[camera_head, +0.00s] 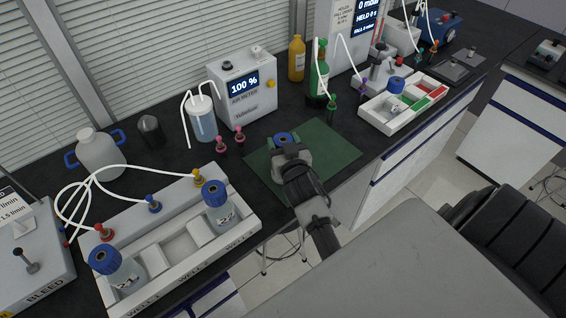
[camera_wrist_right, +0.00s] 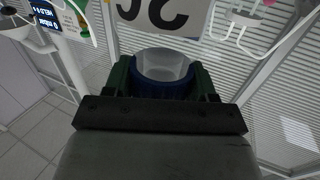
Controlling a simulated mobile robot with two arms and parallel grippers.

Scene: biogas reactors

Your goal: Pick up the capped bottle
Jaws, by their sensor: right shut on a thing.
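The capped bottle shows in the head view as a blue cap (camera_head: 282,137) at my right gripper (camera_head: 285,147), above the green mat. My right gripper is shut on it, and the gripper hides most of the bottle. In the right wrist view the blue cap (camera_wrist_right: 163,88) with a pale round top sits between the green fingers of my right gripper (camera_wrist_right: 165,78). I cannot tell whether the bottle touches the mat. My left gripper is in neither view.
Left of the mat (camera_head: 338,160), a white rack (camera_head: 185,262) holds two other blue-capped bottles (camera_head: 220,212) (camera_head: 127,274). A white tray (camera_head: 372,119) with red and green compartments stands at the right. Behind are a meter box (camera_head: 258,102), a green bottle (camera_head: 319,80) and tubing.

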